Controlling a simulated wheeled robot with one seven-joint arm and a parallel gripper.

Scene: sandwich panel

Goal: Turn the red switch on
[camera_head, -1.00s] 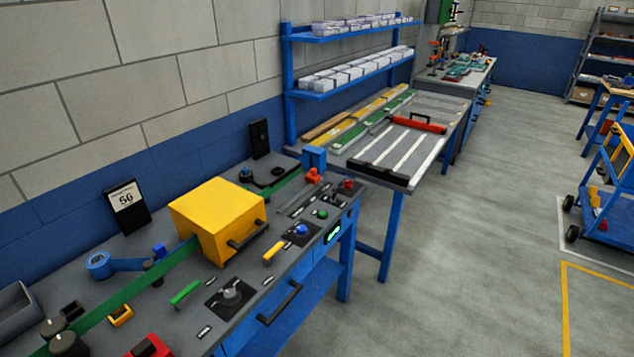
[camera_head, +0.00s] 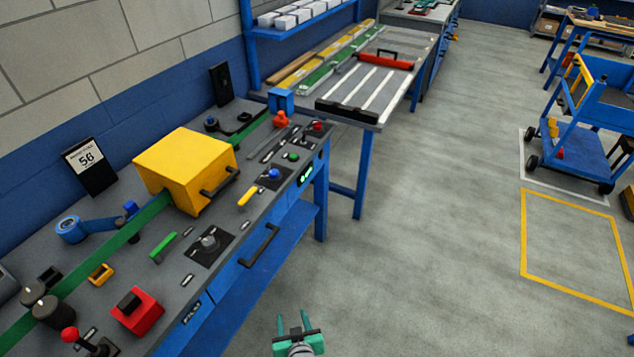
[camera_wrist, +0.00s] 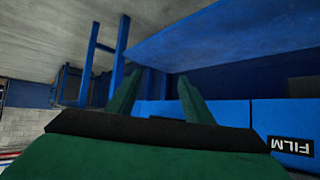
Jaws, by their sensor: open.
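A red switch box (camera_head: 137,312) with a black rocker on top stands near the front edge of the workbench, lower left in the head view. Whether the rocker is on or off I cannot tell. My gripper (camera_head: 293,319) is at the bottom of the head view, over the floor in front of the bench, to the right of the switch and apart from it. Its two green fingers are spread and empty. They also show in the wrist view, my gripper (camera_wrist: 158,84) facing the blue bench front with its FILM label (camera_wrist: 292,145). The switch is not in the wrist view.
A red-knobbed lever (camera_head: 69,335) stands left of the switch. A grey knob (camera_head: 208,242), a green handle (camera_head: 163,247) and a yellow box (camera_head: 187,168) lie farther back. A drawer handle (camera_head: 259,246) sticks out of the bench front.

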